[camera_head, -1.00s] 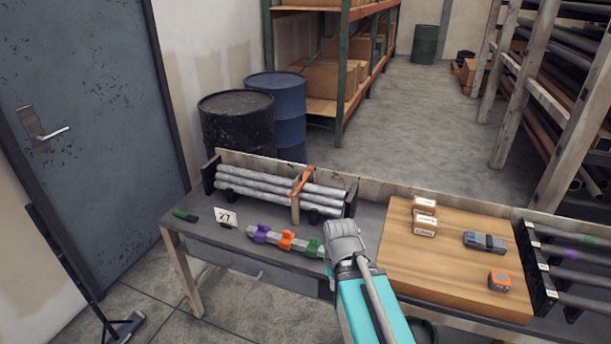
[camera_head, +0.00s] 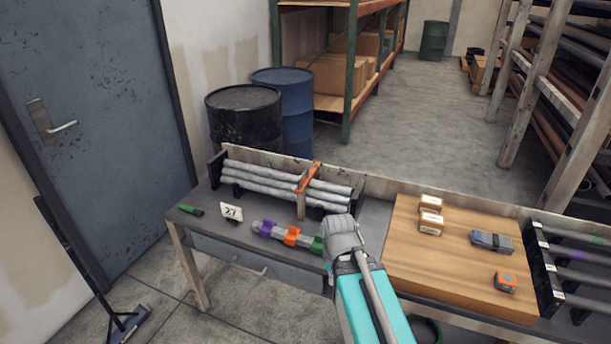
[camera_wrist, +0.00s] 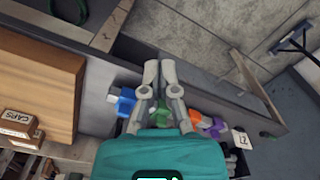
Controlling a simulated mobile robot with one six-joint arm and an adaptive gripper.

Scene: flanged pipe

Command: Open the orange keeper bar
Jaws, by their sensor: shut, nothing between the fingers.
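The fingertips are hidden in the head view. I cannot make out the keeper bar in the wrist view.
Purple, orange and green clamps (camera_head: 291,236) sit along the bench front, near a number card (camera_head: 231,212). A wooden board (camera_head: 450,270) with small boxes is at right. A black drum (camera_head: 243,120) and a blue drum (camera_head: 284,108) stand behind.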

